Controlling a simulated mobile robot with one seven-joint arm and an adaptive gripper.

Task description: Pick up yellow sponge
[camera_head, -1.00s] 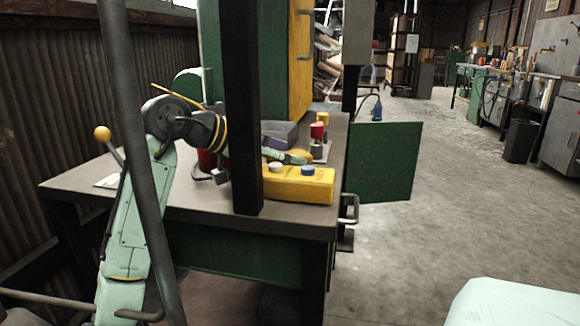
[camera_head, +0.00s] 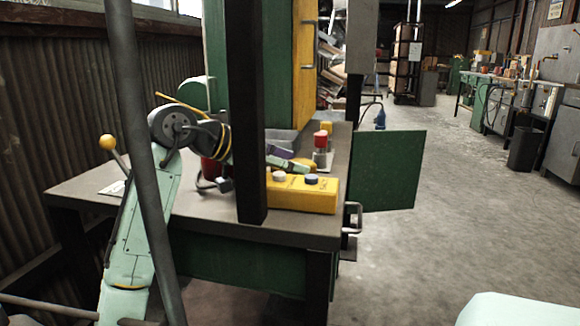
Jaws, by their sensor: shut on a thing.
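My mint-green arm rises at the left of the head view and bends at a dark joint. Its forearm passes behind a black post over the workbench. Beyond the post, my gripper (camera_head: 302,169) is small and partly hidden at the bench's right side. It is shut on what appears to be the yellow sponge (camera_head: 308,163), of which only a small patch shows. I cannot tell whether the sponge is clear of the bench top.
A yellow control box (camera_head: 318,197) with knobs sits at the bench's (camera_head: 185,205) front right. A red-topped device (camera_head: 320,143) stands behind it. The black post (camera_head: 246,100) and a slanted grey pole (camera_head: 140,140) block part of the view. The floor at right is open.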

